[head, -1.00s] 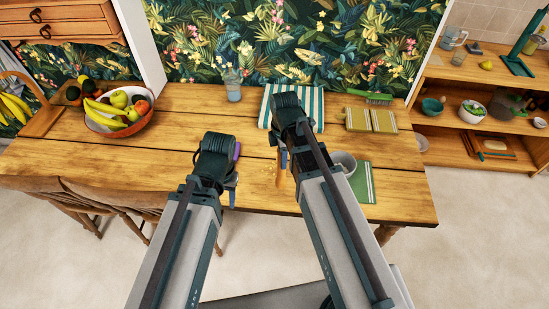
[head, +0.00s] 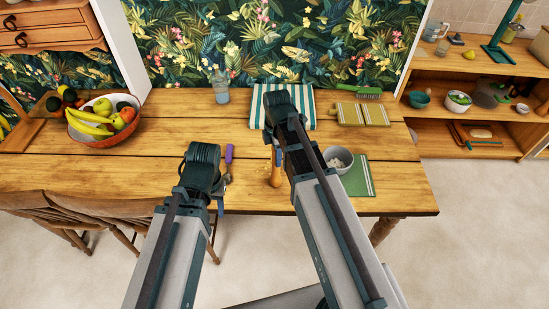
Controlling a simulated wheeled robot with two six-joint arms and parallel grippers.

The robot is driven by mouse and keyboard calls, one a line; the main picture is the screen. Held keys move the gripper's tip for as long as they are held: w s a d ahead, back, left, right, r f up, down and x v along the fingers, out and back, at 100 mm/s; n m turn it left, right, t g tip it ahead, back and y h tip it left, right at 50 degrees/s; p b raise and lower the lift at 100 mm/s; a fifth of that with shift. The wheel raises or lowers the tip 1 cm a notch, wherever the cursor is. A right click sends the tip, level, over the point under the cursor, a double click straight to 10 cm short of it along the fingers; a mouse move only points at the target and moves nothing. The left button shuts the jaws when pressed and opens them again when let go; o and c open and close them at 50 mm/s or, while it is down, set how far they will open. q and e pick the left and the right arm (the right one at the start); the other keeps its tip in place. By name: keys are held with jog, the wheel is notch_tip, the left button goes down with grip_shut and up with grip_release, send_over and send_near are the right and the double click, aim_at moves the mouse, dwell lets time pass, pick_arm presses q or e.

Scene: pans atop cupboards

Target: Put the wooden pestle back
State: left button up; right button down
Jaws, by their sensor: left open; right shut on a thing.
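The wooden pestle (head: 275,174) is an orange-brown stick. It shows upright or nearly so, just left of my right forearm and above the table's middle. My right gripper (head: 274,142) is shut on it; the arm hides most of the fingers and the upper end of the pestle. I cannot tell whether the pestle's lower end touches the table. My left gripper (head: 217,194) is open, low over the table's front part, with its fingers partly hidden by its own wrist.
A shelf unit (head: 470,115) with a teal bowl (head: 420,98) stands right.

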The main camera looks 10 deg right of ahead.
jog(key=shift+a+f, duration=0.1)
jog(key=shift+f, duration=0.1)
jog(key=c, duration=0.6)
grip_release()
jog(key=shift+r, duration=0.1)
notch_tip(320, 180, up, 12)
jog(key=p, duration=1.2)
jog(key=shift+r, duration=0.2)
jog(key=shift+s+a, duration=0.2)
jog(key=shift+s, duration=0.05)
jog(key=s+a+m, duration=0.3)
jog(key=s+m, duration=0.1)
jog(key=m, duration=0.1)
jog(key=s+a+m, duration=0.3)
jog(key=s+m, duration=0.1)
jog(key=s, duration=0.1)
jog(key=s+a+m+h, duration=0.1)
jog(key=s+a+m, duration=0.3)
jog(key=m, duration=0.1)
jog(key=shift+s+m, duration=0.3)
jog(key=shift+s, duration=0.1)
